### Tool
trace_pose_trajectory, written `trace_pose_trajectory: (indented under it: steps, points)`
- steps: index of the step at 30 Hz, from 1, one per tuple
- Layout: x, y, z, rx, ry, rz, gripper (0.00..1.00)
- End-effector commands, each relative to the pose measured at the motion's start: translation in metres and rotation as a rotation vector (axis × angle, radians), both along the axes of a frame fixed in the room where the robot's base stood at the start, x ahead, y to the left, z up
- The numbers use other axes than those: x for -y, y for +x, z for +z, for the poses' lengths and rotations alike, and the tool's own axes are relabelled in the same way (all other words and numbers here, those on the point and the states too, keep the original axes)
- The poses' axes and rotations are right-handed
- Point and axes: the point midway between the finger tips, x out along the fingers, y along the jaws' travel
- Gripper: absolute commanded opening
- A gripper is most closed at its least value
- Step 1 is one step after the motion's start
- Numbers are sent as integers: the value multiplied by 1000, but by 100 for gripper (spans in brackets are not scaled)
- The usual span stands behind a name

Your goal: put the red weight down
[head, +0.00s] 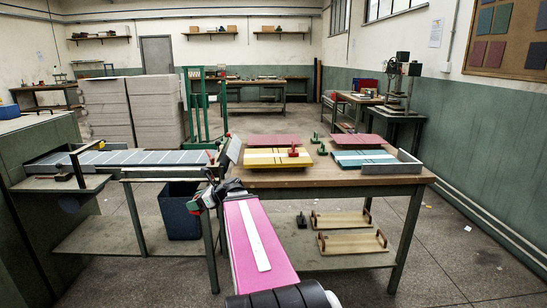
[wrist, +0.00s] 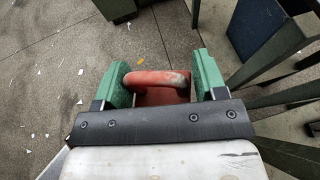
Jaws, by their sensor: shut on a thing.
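My gripper (head: 210,194) is left of the workbench (head: 345,183), at about the height of its top. In the wrist view its green fingers stand on both sides of a red weight (wrist: 157,94), shut on its rounded handle. Only part of the weight's body shows below the handle. In the head view the held red weight (head: 194,206) is a small red patch at the gripper's end. The floor shows behind it in the wrist view, so it hangs in the air. A second red weight (head: 293,152) stands on the yellow board stack (head: 265,162).
The feeder's conveyor bed (head: 140,158) lies to the left, a blue bin (head: 180,215) below it. Blue boards (head: 362,159) in a grey tray and small green weights (head: 322,149) are on the bench. The bench's front strip is clear. Handled wooden boards (head: 350,243) lie underneath.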

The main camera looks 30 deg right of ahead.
Motion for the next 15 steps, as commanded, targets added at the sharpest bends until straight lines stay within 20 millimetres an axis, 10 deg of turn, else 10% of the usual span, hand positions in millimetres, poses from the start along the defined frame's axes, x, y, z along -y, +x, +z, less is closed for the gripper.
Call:
trace_pose_trajectory:
  steps: [15]
  points:
    - [189,48,150,-1,8,-281,16]
